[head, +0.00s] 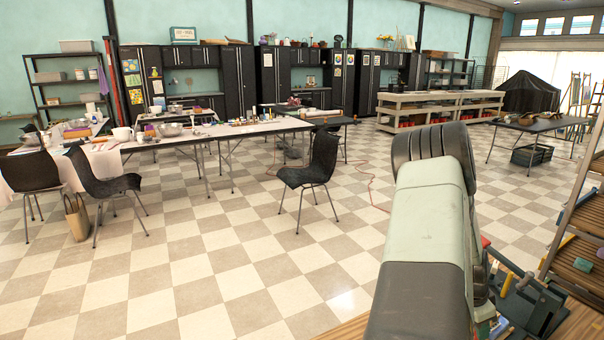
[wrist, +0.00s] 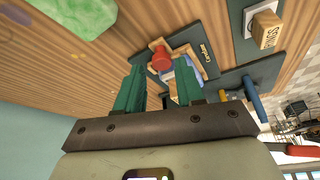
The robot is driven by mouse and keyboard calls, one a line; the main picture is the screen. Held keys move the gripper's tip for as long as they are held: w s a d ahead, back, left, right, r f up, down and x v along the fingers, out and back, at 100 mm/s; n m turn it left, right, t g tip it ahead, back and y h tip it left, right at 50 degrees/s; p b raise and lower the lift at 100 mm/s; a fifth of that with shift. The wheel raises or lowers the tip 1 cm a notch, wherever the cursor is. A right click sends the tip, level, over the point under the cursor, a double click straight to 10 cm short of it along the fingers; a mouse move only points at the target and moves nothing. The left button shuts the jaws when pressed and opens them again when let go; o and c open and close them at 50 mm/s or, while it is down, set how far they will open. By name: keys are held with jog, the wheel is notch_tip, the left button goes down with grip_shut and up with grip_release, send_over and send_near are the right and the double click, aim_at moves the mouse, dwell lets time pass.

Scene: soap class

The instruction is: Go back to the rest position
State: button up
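My gripper (wrist: 160,92) shows in the wrist view with its two green fingers apart and nothing between them. It hangs over a wooden table top (wrist: 88,62). My arm fills the lower right of the head view, and the gripper itself is hidden there.
In the wrist view, a dark board (wrist: 200,50) carries a red piece (wrist: 162,58) in a wooden frame. A stamped wooden block (wrist: 266,30) and a green slab (wrist: 80,14) lie nearby. In the head view, a wooden rack (head: 580,220) stands close at right; open checkered floor (head: 250,240) lies left.

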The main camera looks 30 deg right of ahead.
jog(key=x, duration=0.3)
jog(key=shift+d, duration=0.1)
jog(key=shift+d+r, duration=0.1)
jog(key=shift+d, duration=0.1)
jog(key=o, duration=0.9)
jog(key=shift+c, duration=0.2)
jog(key=shift+o, duration=1.2)
jog(key=shift+r, duration=0.15)
jog(key=shift+o, duration=0.3)
notch_tip(320, 180, up, 12)
jog(key=n, duration=0.2)
jog(key=shift+w+a+t+h, duration=0.2)
jog(key=shift+a+t+h, duration=0.1)
jog(key=shift+a+t, duration=0.1)
notch_tip(320, 180, up, 7)
jog(key=a+n, duration=0.2)
jog(key=x, duration=0.9)
jog(key=shift+f+t, duration=0.2)
jog(key=shift+t, duration=0.2)
